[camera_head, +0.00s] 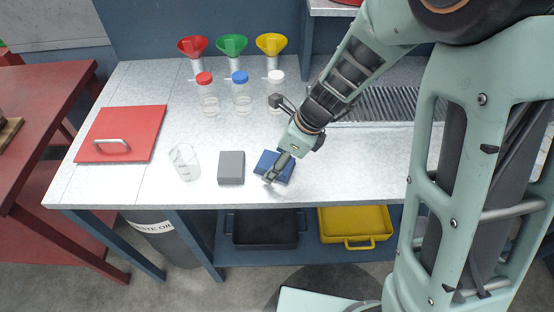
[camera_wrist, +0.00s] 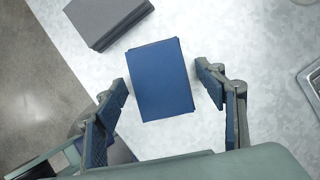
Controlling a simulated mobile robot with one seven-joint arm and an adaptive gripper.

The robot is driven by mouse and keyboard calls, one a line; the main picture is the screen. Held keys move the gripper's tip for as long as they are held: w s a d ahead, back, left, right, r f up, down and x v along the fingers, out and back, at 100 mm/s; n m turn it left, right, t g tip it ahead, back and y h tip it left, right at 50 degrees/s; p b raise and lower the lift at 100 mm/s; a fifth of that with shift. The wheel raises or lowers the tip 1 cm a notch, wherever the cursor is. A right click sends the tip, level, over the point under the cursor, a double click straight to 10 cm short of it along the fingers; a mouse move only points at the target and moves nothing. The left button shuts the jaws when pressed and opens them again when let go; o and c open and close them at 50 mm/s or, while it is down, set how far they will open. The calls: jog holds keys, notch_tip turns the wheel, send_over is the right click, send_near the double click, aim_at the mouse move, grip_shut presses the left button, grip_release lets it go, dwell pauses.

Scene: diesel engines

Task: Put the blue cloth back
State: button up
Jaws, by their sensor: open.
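The blue cloth (camera_wrist: 160,80) lies on the light grey bench top as a flat, folded rectangle. In the head view the cloth (camera_head: 283,167) is partly hidden by my gripper (camera_head: 272,176), which is over it near the front edge of the bench. In the wrist view my gripper (camera_wrist: 160,88) is open, with one finger to the left and below the cloth and the other beside its right edge. Nothing is held between the fingers. A grey folded block or cloth stack (camera_head: 231,168) lies just left of the blue cloth; it also shows in the wrist view (camera_wrist: 108,20).
A clear beaker (camera_head: 185,162) and a red lid with a handle (camera_head: 122,133) are on the left. Bottles with red (camera_head: 208,95), blue (camera_head: 241,95) and white caps stand behind, before coloured funnels (camera_head: 232,45). A black tray (camera_head: 264,230) and a yellow tray (camera_head: 355,223) are below.

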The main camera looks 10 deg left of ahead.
jog(key=p+v, duration=0.3)
jog(key=v, duration=0.9)
jog(key=shift+r, duration=0.2)
